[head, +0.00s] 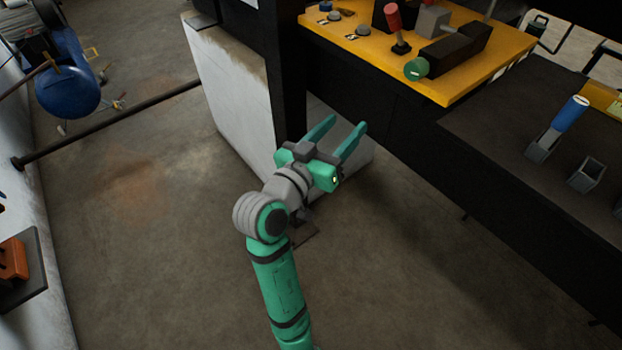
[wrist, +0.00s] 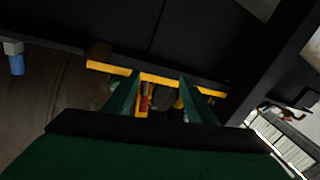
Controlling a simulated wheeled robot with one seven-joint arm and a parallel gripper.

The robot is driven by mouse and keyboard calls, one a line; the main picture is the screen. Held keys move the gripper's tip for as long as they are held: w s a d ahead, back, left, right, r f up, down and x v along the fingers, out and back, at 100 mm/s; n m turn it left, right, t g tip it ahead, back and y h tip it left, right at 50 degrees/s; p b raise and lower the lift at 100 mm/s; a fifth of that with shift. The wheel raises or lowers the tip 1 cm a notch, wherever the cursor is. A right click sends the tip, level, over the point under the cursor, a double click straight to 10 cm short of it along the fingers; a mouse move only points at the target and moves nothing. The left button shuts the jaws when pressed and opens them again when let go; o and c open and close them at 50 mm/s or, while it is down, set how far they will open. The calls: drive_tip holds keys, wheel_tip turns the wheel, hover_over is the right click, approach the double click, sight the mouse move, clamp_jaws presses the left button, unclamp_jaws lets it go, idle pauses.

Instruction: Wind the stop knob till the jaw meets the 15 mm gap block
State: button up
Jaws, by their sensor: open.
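A green knob (head: 416,69), which looks like the stop knob, sits at the near end of a black fixture (head: 455,50) on a yellow bench top (head: 490,75). A grey block (head: 433,22) stands at the fixture's left side; I cannot tell whether it is the jaw or the gap block. Any gap there is too small to make out. My gripper (head: 341,126) is open and empty, below and left of the knob, clear of the bench. In the wrist view my two green fingers (wrist: 159,77) are spread, with a yellow edge (wrist: 108,68) beyond them; the knob is not clear there.
A red-handled lever (head: 393,17) stands just left of the fixture. A dark counter (head: 520,170) at right carries a blue-handled item (head: 572,113) in a grey holder and an empty holder (head: 587,176). The floor at left is mostly free.

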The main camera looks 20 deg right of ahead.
drive_tip(key=s+a+f+n+t+y, duration=0.1)
drive_tip(key=a+f+n+t+y, duration=0.2)
drive_tip(key=f, duration=1)
drive_tip(key=a+n+y, duration=0.1)
drive_tip(key=a+n, duration=0.1)
drive_tip(key=a, duration=0.1)
drive_tip(key=shift+s+a+y, duration=0.15)
drive_tip(key=shift+a+y, duration=0.2)
drive_tip(key=shift+y, duration=0.05)
drive_tip(key=shift+a+f, duration=0.1)
drive_tip(key=shift+a, duration=0.05)
drive_tip(key=m+g+h, duration=0.7)
drive_tip(key=m+g, duration=0.1)
drive_tip(key=m, duration=0.3)
approach(411, 73)
drive_tip(key=x, duration=1)
drive_tip(key=shift+d, duration=0.2)
